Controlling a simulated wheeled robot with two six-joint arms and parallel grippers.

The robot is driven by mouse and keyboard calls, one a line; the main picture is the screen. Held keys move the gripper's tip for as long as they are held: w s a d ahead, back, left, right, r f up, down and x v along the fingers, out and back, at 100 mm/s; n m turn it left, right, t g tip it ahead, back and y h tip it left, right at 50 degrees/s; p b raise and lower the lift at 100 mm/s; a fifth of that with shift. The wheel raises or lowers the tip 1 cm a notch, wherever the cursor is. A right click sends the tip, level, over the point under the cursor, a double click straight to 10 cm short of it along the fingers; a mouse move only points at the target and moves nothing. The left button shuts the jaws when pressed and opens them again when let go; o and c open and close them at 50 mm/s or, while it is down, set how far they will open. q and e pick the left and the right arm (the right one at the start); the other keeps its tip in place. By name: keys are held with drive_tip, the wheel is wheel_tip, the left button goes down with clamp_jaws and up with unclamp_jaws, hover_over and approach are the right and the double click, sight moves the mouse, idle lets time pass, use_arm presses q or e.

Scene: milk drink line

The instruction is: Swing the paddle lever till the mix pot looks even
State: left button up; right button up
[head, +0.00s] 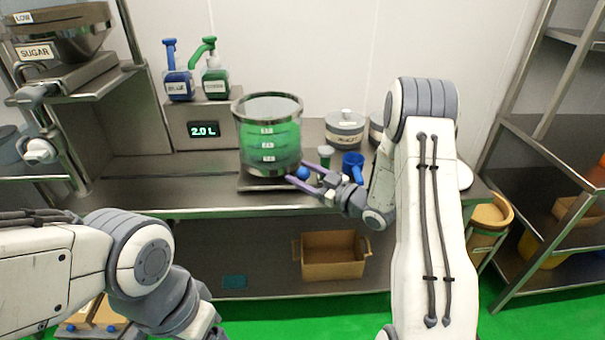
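The mix pot (268,140) is a clear vessel with a metal rim and white level marks. It stands on a low dark base on the steel counter and holds green liquid; shades vary, and I cannot tell whether the mix is even. A round blue knob (303,173), seemingly the paddle lever's end, shows at the pot's lower right. My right gripper (299,173) has its two purple fingers on either side of this knob; I cannot tell whether they press on it. My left arm is at the lower left, with its gripper out of frame.
Blue (179,84) and green (215,84) pump bottles stand on a box with a "2.0 L" display (203,130). A blue cup (352,166) and a lidded tub (345,130) are right of the pot. A brown bin (333,256) sits on the lower shelf. The left counter is clear.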

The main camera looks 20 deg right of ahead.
clamp_jaws()
idle(1.2)
